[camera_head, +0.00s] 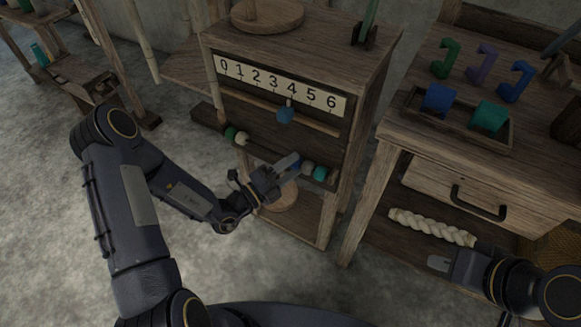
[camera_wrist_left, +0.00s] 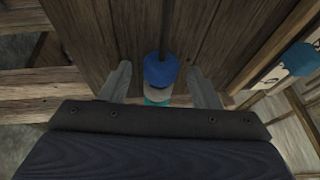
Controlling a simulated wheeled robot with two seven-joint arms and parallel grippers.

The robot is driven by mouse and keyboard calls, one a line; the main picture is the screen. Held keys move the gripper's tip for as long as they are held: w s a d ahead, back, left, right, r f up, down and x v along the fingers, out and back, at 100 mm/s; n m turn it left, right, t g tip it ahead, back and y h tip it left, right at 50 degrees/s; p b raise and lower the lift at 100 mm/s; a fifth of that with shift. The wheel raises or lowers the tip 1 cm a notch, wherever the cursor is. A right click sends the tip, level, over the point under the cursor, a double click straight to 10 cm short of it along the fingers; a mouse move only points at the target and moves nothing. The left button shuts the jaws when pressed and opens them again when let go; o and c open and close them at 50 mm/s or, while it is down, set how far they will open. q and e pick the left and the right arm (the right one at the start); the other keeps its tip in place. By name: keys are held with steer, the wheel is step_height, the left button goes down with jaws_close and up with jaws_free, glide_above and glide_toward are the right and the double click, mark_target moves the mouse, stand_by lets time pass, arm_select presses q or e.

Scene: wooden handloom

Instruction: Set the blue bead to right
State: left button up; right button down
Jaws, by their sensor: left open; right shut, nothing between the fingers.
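The blue bead (camera_wrist_left: 161,70) is on a dark rod, between the two fingers of my left gripper (camera_wrist_left: 160,86) in the left wrist view. The fingers are open, with a gap on each side of the bead. A white bead (camera_wrist_left: 158,92) and a teal bead (camera_wrist_left: 157,102) follow it on the rod. In the head view, my left gripper (camera_head: 290,162) is at the lower rod of the cabinet and largely hides the blue bead; the teal bead (camera_head: 320,173) shows to its right. My right gripper (camera_head: 438,263) is shut and empty at lower right.
A green bead (camera_head: 231,133) and a cream bead (camera_head: 242,139) sit at the rod's left. Above are a blue slider (camera_head: 285,115) and a number strip (camera_head: 280,85) from 0 to 6. A bench with a drawer (camera_head: 455,190) stands at right.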

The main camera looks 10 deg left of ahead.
arm_select(q)
steer(key=p+v, duration=0.1)
steer(key=v, duration=0.6)
steer(key=shift+s+a, duration=0.2)
steer(key=shift+s, duration=0.1)
steer(key=s+d+r+m+g+h, duration=0.1)
steer(key=s+d+r+m+g, duration=0.1)
steer(key=s+r+m+g, duration=0.75)
steer(key=s+d+r+m+g+h, duration=0.1)
steer(key=s+d+r+m+g, duration=0.2)
steer(key=m, duration=1.2)
steer(key=s+a+r+m+t+y, duration=0.2)
steer(key=s+a+m+y, duration=0.3)
steer(key=m, duration=0.4)
steer(key=s+a+r+m+t+y, duration=0.1)
steer(key=s+a+m+t+y, duration=0.1)
steer(key=a+m+y, duration=0.55)
step_height(320, 180, up, 25)
steer(key=d+m+p, duration=0.1)
steer(key=m+p, duration=0.1)
steer(key=p, duration=2.3)
steer(key=shift+d+h, duration=0.25)
steer(key=shift+h, duration=0.2)
